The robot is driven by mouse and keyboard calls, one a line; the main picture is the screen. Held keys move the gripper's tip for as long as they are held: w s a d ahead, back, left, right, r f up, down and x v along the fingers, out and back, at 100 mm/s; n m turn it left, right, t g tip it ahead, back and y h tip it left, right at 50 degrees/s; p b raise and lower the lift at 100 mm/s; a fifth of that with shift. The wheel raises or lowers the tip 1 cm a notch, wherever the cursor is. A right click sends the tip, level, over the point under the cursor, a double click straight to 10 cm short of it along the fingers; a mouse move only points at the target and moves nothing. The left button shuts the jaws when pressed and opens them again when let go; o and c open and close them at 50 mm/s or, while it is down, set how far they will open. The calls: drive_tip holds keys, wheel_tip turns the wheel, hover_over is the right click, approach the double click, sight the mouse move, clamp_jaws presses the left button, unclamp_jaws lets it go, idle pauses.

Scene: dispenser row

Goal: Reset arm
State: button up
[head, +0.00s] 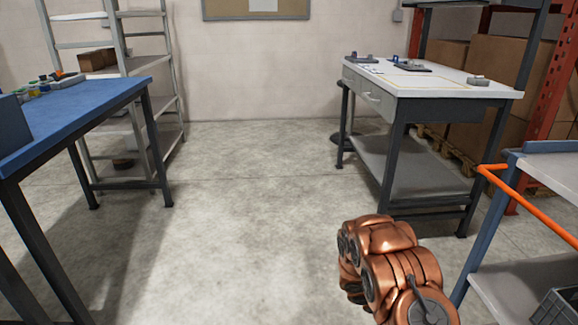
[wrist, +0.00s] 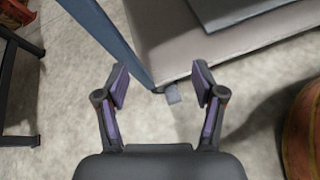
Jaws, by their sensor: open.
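My gripper (wrist: 160,85) shows in the wrist view with its two purple-padded fingers spread apart. It is open, and nothing is between the pads. Behind the fingers are the concrete floor, a blue-grey post (wrist: 107,38) and a grey shelf (wrist: 210,45). In the head view my copper-coloured arm is folded at the lower right, over the floor. The gripper itself does not show in the head view.
A blue-topped table (head: 75,105) stands at the left, with small items on it. A white-topped workbench (head: 440,85) with a drawer stands at the right. A cart with an orange handle (head: 530,208) is close at the lower right. The middle floor (head: 240,200) is clear.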

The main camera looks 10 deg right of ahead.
drive_tip(key=s+a+r+m+g+y+p, duration=0.1)
drive_tip(key=s+a+r+m+p, duration=0.3)
drive_tip(key=r, duration=0.8)
drive_tip(key=s+a+r+m+g+y+p, duration=0.15)
drive_tip(key=s+r+p, duration=0.3)
drive_tip(key=r, duration=0.75)
drive_tip(key=s+a+r+m+y+p, duration=0.25)
drive_tip(key=s+r+p, duration=0.2)
drive_tip(key=r, duration=0.75)
drive_tip(key=s+a+r+m+t+y+p, duration=0.1)
drive_tip(key=s+a+r+m+y+p, duration=0.1)
drive_tip(key=s+a+r+p, duration=0.6)
drive_tip(key=s+a+r+m+t+y+p, duration=0.2)
drive_tip(key=s+a+r+y+p, duration=0.3)
drive_tip(key=a+r, duration=0.9)
drive_tip(key=s+r+m+p, duration=0.1)
drive_tip(key=s+r+p, duration=0.2)
drive_tip(key=p, duration=0.1)
drive_tip(key=shift+s+a, duration=0.2)
drive_tip(key=shift+s, duration=0.05)
drive_tip(key=shift+c, duration=0.2)
